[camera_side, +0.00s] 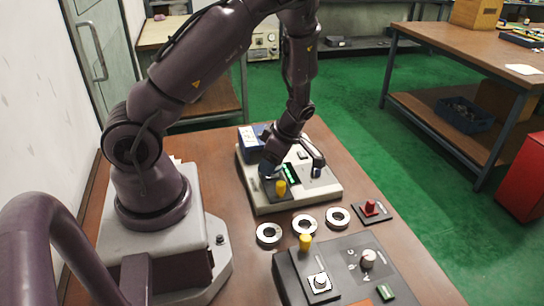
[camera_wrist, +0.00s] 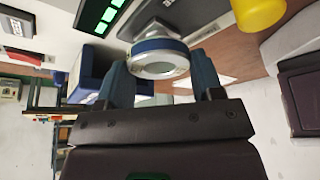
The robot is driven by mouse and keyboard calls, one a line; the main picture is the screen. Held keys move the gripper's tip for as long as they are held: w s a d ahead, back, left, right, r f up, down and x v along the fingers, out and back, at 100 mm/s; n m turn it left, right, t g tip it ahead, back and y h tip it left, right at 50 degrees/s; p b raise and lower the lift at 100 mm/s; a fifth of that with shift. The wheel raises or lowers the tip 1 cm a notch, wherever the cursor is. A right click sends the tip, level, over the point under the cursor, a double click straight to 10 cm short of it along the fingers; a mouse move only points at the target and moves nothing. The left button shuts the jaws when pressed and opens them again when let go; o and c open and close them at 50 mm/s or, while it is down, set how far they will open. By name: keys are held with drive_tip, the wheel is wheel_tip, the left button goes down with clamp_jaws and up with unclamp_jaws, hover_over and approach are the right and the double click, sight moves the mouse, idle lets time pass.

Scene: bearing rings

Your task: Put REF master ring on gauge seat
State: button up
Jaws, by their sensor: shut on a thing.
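My gripper (camera_wrist: 162,82) has its two blue fingers on either side of a metal ring with a blue band (camera_wrist: 160,58) in the wrist view. The fingers are shut on this ring, which appears to be the REF master ring. Behind the ring is a metal post on a dark block (camera_wrist: 185,14), seemingly the gauge seat. I cannot tell whether the ring touches the post. In the side view my gripper (camera_side: 292,169) is low over the pale gauge machine (camera_side: 318,190); the held ring cannot be made out there.
The machine carries a green display (camera_side: 291,174) and a yellow knob (camera_side: 281,188) close to my gripper. Three plain rings (camera_side: 326,216) lie in a row on the table. A blue box (camera_side: 250,137) stands behind.

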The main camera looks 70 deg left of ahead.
drive_tip(key=shift+f, duration=0.75)
idle(1.2)
drive_tip(key=o, duration=1.1)
drive_tip(key=shift+o, duration=0.2)
drive_tip(key=shift+r, duration=3.75)
